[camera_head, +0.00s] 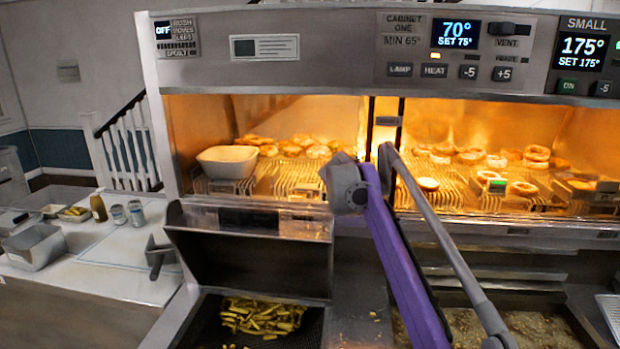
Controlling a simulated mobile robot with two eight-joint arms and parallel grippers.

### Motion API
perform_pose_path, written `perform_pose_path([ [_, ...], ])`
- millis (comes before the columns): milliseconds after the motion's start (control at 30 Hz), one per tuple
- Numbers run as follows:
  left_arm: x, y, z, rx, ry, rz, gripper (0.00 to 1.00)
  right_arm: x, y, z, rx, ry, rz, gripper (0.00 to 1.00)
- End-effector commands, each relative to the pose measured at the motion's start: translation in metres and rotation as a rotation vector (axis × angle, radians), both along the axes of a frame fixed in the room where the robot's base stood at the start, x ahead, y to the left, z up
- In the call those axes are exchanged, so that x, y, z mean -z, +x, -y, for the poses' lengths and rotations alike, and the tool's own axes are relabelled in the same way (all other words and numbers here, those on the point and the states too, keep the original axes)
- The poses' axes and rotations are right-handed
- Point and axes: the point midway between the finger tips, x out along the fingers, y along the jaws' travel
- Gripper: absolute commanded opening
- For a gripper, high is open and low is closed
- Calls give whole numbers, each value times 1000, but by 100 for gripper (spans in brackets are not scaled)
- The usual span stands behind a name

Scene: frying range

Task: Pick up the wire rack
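Several wire racks show inside the lit holding cabinet. One wire rack (298,178) lies on the cabinet floor left of centre, with rings and round pieces of food behind it. Another wire rack (440,193) lies to the right, partly hidden by a purple bar and a grey bar. A pale gridded piece (612,312) at the lower right edge may also be a wire rack; it is cut off by the picture edge. I cannot tell which rack the task names. No gripper fingers can be made out in this view, and nothing is seen being held.
A white tub (228,161) stands in the cabinet's left part. Below is a bin of fries (262,315); bubbling oil (545,328) is at the lower right. The left counter (115,250) holds a metal pan (35,246), a bottle (98,207) and two cans, with some clear room.

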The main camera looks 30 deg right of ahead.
Motion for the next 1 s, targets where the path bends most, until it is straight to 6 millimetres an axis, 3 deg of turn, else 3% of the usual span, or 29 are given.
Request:
perform_pose_path([
  [233, 0, 0, 0, 0, 0, 0, 50, 1, 1, 1, 0, 0, 0, 48],
  [500, 0, 0, 0, 0, 0, 0, 50, 1, 1, 1, 0, 0, 0, 0],
  [1000, 0, 0, 0, 0, 0, 0, 50, 1, 1, 1, 0, 0, 0, 0],
])
